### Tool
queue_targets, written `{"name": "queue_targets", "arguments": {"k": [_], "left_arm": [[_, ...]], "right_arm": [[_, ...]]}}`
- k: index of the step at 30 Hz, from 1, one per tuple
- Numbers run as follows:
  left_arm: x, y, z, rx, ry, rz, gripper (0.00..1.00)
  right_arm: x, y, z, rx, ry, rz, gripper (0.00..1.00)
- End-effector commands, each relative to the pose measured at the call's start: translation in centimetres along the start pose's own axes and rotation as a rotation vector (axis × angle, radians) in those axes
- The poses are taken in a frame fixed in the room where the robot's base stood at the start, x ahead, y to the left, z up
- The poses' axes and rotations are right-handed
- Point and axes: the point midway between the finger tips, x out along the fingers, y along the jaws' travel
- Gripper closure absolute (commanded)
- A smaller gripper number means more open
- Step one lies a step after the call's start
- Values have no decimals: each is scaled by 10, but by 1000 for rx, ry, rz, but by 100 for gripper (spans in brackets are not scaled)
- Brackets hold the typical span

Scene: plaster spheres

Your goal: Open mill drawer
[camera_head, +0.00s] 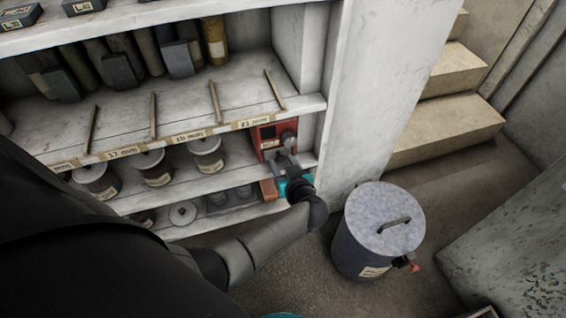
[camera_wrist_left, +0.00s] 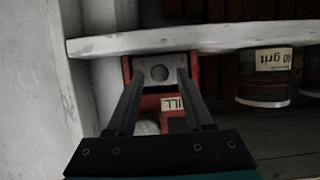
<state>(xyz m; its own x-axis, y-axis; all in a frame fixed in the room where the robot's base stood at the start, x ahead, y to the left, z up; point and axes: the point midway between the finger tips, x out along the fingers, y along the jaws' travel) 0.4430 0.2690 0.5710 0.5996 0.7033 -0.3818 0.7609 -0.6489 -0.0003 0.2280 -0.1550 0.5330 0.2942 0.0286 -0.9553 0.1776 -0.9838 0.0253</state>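The red mill (camera_head: 264,134) stands on the middle shelf at its right end, with a pale label and a grey rounded part on it. In the left wrist view, which is upside down, the red mill (camera_wrist_left: 192,87) shows a grey drawer front with a round knob (camera_wrist_left: 160,73) close to the shelf board. My left gripper (camera_head: 284,159) is in front of the mill's lower part. In the wrist view its two fingers (camera_wrist_left: 157,80) are apart, one on each side of the knob, with nothing seen gripped. Contact cannot be told. My right gripper is not in view.
Labelled grit tins (camera_head: 207,154) stand on the same shelf, left of the mill. A white post (camera_head: 365,95) rises just right of it. A lidded grey bin (camera_head: 383,230) stands on the floor to the right, before concrete steps (camera_head: 450,120).

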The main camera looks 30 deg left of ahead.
Motion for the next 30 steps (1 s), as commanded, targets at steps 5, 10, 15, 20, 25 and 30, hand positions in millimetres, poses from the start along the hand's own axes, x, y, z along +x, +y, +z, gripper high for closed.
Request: {"name": "queue_targets", "arguments": {"k": [5,10,15,20,25,30], "left_arm": [[0,0,0,0,0,0,70],[0,0,0,0,0,0,89],[0,0,0,0,-1,-1,100],[0,0,0,0,-1,-1,100],[0,0,1,0,-1,-1,100],[0,-1,1,0,-1,-1,100]], "right_arm": [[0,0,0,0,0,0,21],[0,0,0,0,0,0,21],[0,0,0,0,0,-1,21],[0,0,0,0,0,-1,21],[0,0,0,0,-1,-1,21],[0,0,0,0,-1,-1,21]]}}
